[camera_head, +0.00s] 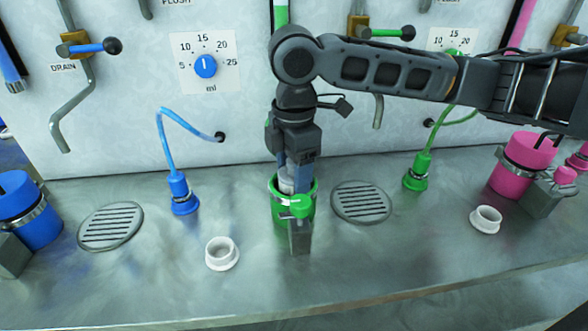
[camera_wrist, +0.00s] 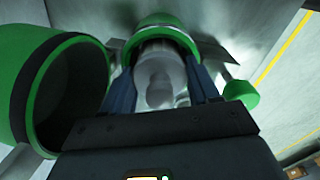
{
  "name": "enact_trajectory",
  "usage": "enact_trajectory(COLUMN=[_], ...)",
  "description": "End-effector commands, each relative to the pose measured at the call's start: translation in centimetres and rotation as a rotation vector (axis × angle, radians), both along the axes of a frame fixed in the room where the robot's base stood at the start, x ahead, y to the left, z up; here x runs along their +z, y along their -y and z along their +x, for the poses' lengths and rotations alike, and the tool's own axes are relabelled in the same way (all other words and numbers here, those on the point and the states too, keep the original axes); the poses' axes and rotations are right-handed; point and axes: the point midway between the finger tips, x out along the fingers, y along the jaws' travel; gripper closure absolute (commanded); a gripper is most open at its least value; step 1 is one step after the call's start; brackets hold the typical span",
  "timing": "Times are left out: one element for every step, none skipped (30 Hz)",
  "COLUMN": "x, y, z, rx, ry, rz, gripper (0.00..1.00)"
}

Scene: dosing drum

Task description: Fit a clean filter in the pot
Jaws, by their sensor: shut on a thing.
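The green pot (camera_head: 278,212) stands on the steel counter between two drain grates. My gripper (camera_head: 288,184) points straight down at its mouth. It is shut on a pale, whitish filter (camera_wrist: 160,78), which shows between the fingers in the wrist view. The filter's far end is at or inside the green rim (camera_wrist: 165,22); how deep it sits is hidden. A hollow green part, seemingly the open lid (camera_wrist: 22,85), is beside my gripper in the wrist view. A white, collared, filter-like cup (camera_head: 221,255) stands front left, another (camera_head: 486,219) at the right.
A grey block (camera_head: 300,238) with a green knob (camera_head: 301,206) is at the pot's front. Blue (camera_head: 182,195) and green (camera_head: 417,172) hose fittings stand either side. A blue pot (camera_head: 35,210) and a pink pot (camera_head: 520,165) flank the counter. The front left counter is mostly clear.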

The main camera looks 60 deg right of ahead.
Motion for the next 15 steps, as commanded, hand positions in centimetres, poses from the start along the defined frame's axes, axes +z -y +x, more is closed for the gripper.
enact_trajectory(x=[-1.47, -1.49, -1.53, -1.56, -1.59, -1.63, -1.65, -1.66, -1.68, -1.7, -1.71, -1.72, -1.73, -1.74, -1.75], y=[-0.06, -0.05, -0.04, -0.04, -0.03, -0.05, -0.06, -0.06, -0.06, -0.06, -0.06, -0.06, -0.06, -0.07, -0.07], z=[-0.2, -0.19, -0.18, -0.16, -0.15, -0.14, -0.14, -0.14, -0.14, -0.14, -0.14, -0.14, -0.15, -0.15, -0.16], rx=[-0.004, -0.004, -0.005, -0.005, -0.005, -0.006, -0.006, -0.006, -0.006, -0.006, -0.006, -0.006, -0.006, -0.006, -0.006], ry=[-0.016, -0.015, -0.015, -0.015, -0.015, -0.015, -0.015, -0.014, -0.014, -0.015, -0.014, -0.014, -0.014, -0.015, -0.015], rz=[0.001, 0.002, 0.002, 0.002, 0.002, 0.003, 0.003, 0.002, 0.002, 0.003, 0.004, 0.004, 0.004, 0.004, 0.004], gripper=[0.71, 0.71, 0.71, 0.71, 0.71, 0.37, 0.34, 0.31, 0.27, 0.24, 0.22, 0.18, 0.15, 0.12, 0.1])
